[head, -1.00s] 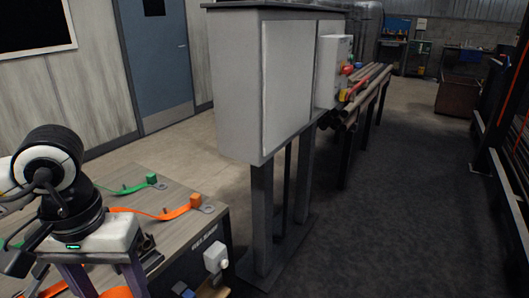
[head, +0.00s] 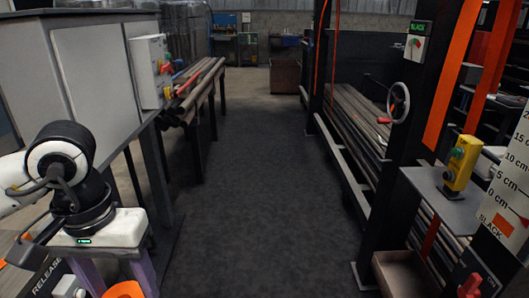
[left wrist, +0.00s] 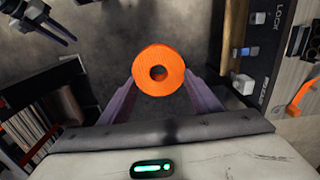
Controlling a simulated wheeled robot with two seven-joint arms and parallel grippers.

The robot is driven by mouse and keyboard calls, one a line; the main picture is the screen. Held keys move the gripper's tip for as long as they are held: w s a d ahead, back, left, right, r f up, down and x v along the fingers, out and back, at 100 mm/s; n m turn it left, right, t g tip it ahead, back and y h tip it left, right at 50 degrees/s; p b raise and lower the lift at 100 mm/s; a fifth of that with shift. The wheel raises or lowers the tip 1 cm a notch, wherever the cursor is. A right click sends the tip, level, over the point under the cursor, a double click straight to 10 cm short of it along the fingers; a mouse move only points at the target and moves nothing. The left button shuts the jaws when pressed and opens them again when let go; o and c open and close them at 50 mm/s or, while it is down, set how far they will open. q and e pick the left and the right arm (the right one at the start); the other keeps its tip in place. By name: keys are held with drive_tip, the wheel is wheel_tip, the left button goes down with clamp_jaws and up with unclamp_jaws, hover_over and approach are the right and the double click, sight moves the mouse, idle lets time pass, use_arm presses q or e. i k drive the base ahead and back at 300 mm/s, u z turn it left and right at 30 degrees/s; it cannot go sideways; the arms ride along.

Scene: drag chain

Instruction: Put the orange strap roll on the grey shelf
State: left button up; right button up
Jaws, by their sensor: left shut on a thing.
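The orange strap roll (left wrist: 160,70) is a ring with a round hole, held between the two purple fingers of my left gripper (left wrist: 158,88) in the left wrist view. In the head view only the top of the roll (head: 124,290) shows at the bottom left edge, under my left gripper. A grey shelf (head: 428,183) juts out from the black post at the right in the head view, far from the roll. A yellow box with buttons stands on it. A dark pronged shape at the top left of the left wrist view may be my right gripper.
The wooden bench (left wrist: 293,75) is beside the left gripper. A grey cabinet (head: 85,60) stands at the left. The dark floor aisle (head: 265,200) in the middle is clear. A rack with bars (head: 360,125), a handwheel (head: 398,102) and a scale board (head: 510,180) are at the right.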

sight(432, 176)
drive_tip(key=z, duration=0.9)
drive_tip(key=i, duration=1.1)
drive_tip(key=z, duration=1.15)
drive_tip(key=i, duration=0.6)
